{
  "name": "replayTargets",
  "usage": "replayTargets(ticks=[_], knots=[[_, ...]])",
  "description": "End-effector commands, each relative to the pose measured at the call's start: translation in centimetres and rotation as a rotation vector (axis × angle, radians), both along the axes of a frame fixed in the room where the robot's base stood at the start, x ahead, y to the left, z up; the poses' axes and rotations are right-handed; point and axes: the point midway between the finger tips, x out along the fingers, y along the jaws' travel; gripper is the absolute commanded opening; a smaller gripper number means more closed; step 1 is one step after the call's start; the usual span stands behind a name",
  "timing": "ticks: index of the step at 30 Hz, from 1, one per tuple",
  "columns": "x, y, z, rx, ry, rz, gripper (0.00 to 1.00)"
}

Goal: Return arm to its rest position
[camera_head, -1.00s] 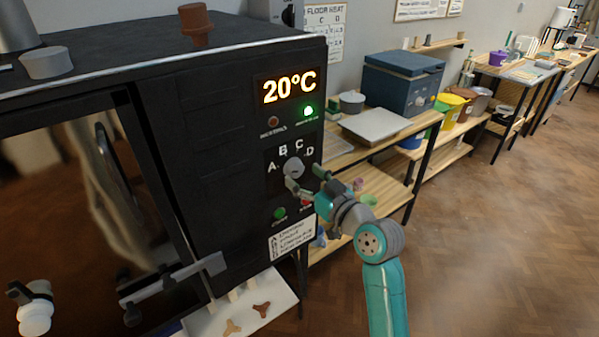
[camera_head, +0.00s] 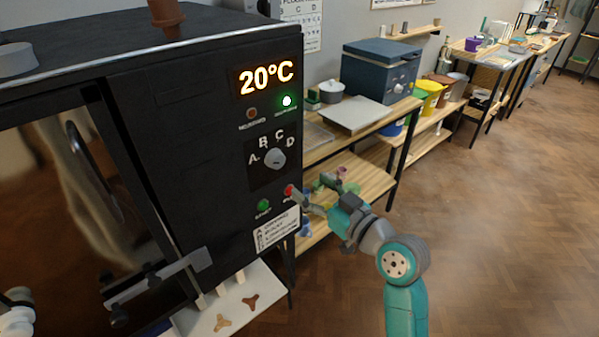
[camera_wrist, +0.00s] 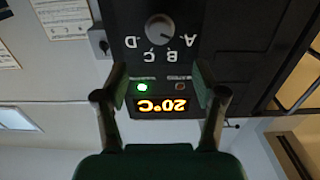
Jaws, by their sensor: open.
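My gripper (camera_head: 314,190) is open and empty at the end of my teal and grey arm, to the right of the kiln's control panel in the head view. It is apart from the dial (camera_head: 274,159), which has the letters A to D around it. In the wrist view the gripper's two fingers (camera_wrist: 162,90) are spread, and the panel appears upside down with the dial (camera_wrist: 159,29) above them. The kiln (camera_head: 190,140) is black, and its display (camera_head: 266,79) reads 20°C. A green light (camera_head: 287,101) is lit below the display.
A wooden shelf unit (camera_head: 372,184) with small colourful items stands right of the kiln, behind my gripper. A white slab with small tripod stilts (camera_head: 249,302) lies below the kiln's front. A blue box (camera_head: 380,70) stands farther back. Open wooden floor (camera_head: 500,230) lies to the right.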

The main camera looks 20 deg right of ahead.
Motion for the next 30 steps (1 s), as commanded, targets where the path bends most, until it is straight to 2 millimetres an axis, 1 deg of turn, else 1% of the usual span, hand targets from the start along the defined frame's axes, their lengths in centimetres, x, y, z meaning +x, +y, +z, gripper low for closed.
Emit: replayTargets(ticks=[4, 6, 8, 11, 15, 17, 21, 26, 30], knots=[[0.0, 0.0, -0.1, 0.001, 0.001, -0.001, 0.70], [-0.2, 0.0, -0.5, 0.005, 0.006, -0.006, 0.70], [-0.5, 0.1, -1.3, 0.014, 0.016, -0.016, 0.70], [-1.6, 0.3, -3.6, 0.038, 0.042, -0.047, 0.70], [-4.2, 0.6, -7.6, 0.075, 0.086, -0.110, 0.70], [-5.5, 0.7, -9.3, 0.089, 0.103, -0.137, 0.70], [-8.7, 0.9, -12.7, 0.109, 0.141, -0.197, 0.70], [-13.0, 1.2, -16.1, 0.118, 0.178, -0.257, 0.70], [-16.9, 1.5, -18.3, 0.116, 0.204, -0.300, 0.70]])
